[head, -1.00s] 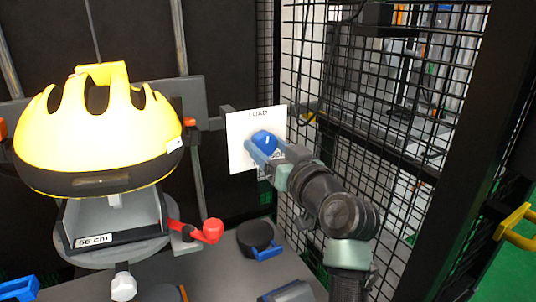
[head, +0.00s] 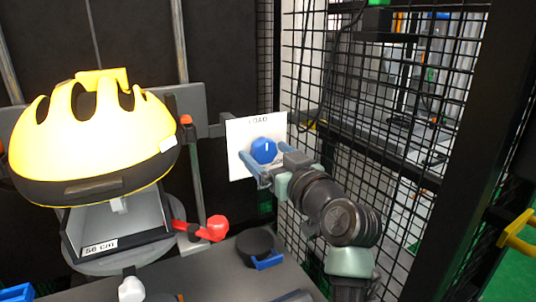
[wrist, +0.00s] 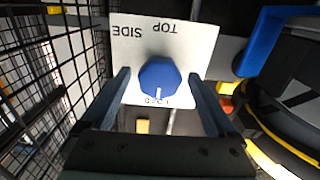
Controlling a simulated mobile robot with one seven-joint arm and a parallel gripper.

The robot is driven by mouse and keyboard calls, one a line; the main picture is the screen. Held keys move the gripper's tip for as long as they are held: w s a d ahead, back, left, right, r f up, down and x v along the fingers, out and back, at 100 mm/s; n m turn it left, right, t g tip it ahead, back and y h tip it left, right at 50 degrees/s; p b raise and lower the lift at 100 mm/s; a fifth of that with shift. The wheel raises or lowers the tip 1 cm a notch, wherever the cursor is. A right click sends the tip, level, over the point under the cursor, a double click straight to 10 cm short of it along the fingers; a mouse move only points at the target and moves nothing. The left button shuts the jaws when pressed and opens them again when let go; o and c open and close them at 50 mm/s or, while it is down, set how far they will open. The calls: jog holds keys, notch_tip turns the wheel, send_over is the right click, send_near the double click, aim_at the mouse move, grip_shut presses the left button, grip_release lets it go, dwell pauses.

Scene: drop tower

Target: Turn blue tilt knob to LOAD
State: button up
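The blue tilt knob (head: 263,150) sits on a white plate (head: 240,134) fixed upright beside the mesh wall. The plate reads LOAD at its top in the head view. The knob's white mark points up toward LOAD. In the wrist view, which is upside down, the knob (wrist: 160,76) has its mark pointing toward the partly hidden LOAD word, with TOP and SIDE on the other edges. My gripper (wrist: 158,84) is open, with one finger on each side of the knob and a visible gap to both. It holds nothing.
A yellow helmet (head: 95,140) rests on a grey stand at left, with a red lever (head: 215,228) beside it. A black disc with a blue handle (head: 268,262) lies on the grey table below the plate. Black mesh (head: 345,150) stands close on the right.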

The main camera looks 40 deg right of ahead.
jog(key=shift+s, duration=0.1)
jog(key=p+v, duration=0.2)
jog(key=v, duration=1.1)
dwell(0.3)
jog(key=w+a+r+n+t+y, duration=0.1)
jog(key=w+a+r+t, duration=0.15)
jog(key=a+r, duration=0.6)
jog(key=w+a+r+n+t, duration=0.15)
jog(key=w+a+r, duration=0.25)
jog(key=a+r, duration=0.4)
jog(key=s+a+r+t+y+p, duration=0.1)
jog(key=s+a+r+t+y, duration=0.2)
jog(key=a+r, duration=0.4)
jog(key=s+a+r+t+y, duration=0.1)
jog(key=s+a+r+t, duration=0.2)
jog(key=s+a+r, duration=0.5)
jog(key=w+a+r+p, duration=0.1)
jog(key=w+r+p, duration=0.2)
jog(key=r+p, duration=2.7)
jog(key=p, duration=0.3)
jog(key=shift+r+h, duration=0.25)
jog(key=shift+h, duration=0.05)
